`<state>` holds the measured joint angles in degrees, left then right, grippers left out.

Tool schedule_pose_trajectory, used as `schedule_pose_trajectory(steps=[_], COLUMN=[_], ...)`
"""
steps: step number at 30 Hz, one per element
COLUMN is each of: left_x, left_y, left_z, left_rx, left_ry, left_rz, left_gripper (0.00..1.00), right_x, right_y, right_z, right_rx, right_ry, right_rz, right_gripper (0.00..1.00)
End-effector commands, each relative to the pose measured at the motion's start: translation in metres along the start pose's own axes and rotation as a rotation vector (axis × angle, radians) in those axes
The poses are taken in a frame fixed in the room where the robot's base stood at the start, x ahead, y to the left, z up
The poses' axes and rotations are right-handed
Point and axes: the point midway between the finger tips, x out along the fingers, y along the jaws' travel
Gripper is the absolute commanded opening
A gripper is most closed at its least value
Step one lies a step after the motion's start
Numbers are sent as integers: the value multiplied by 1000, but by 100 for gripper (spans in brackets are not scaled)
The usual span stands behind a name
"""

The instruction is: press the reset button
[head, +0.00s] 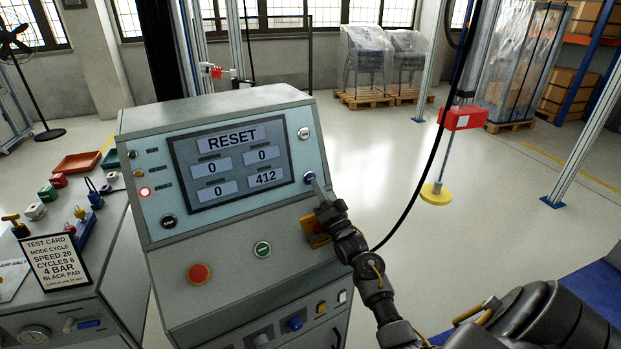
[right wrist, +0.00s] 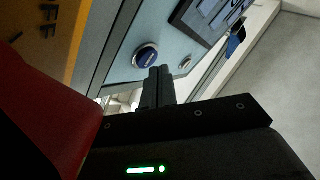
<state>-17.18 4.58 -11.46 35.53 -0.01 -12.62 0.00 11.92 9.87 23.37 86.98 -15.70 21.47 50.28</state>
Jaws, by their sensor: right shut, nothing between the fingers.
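The control box (head: 225,112) has a sloped panel with a screen (head: 231,164) reading "RESET", three zeros and 412. A blue round button (head: 309,177) sits at the panel's right edge, its label too small to read. It also shows in the right wrist view (right wrist: 146,56). My right gripper (head: 318,188) is shut and empty, its fingertips just beside the blue button. In the right wrist view the closed fingers (right wrist: 159,72) end close to the button's lower right rim; I cannot tell whether they touch. My left gripper is out of view.
A red lamp (head: 145,191) glows at left. A test card (head: 55,262) stands on the left bench. A black cable hangs right of the box.

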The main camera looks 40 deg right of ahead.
Motion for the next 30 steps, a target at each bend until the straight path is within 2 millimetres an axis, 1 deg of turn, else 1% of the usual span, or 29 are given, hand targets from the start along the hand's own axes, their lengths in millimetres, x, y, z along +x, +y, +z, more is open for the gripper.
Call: schedule_pose_trajectory(steps=[1,3,9,12,17,30], left_x=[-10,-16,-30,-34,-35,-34], left_y=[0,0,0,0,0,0], left_z=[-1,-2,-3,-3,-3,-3], left_rx=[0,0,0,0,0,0], left_ry=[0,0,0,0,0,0], left_rz=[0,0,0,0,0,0], left_gripper=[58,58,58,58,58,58], right_x=[-1,-6,-19,-25,-28,-28], right_y=[-6,-10,-20,-22,-24,-23], right_z=[-5,-9,-19,-22,-23,-23], right_rx=[1,1,1,1,1,1], right_ry=[-1,-1,0,1,2,2], right_rz=[-1,-2,-2,-3,-4,-4], right_gripper=[0,0,0,0,0,0])
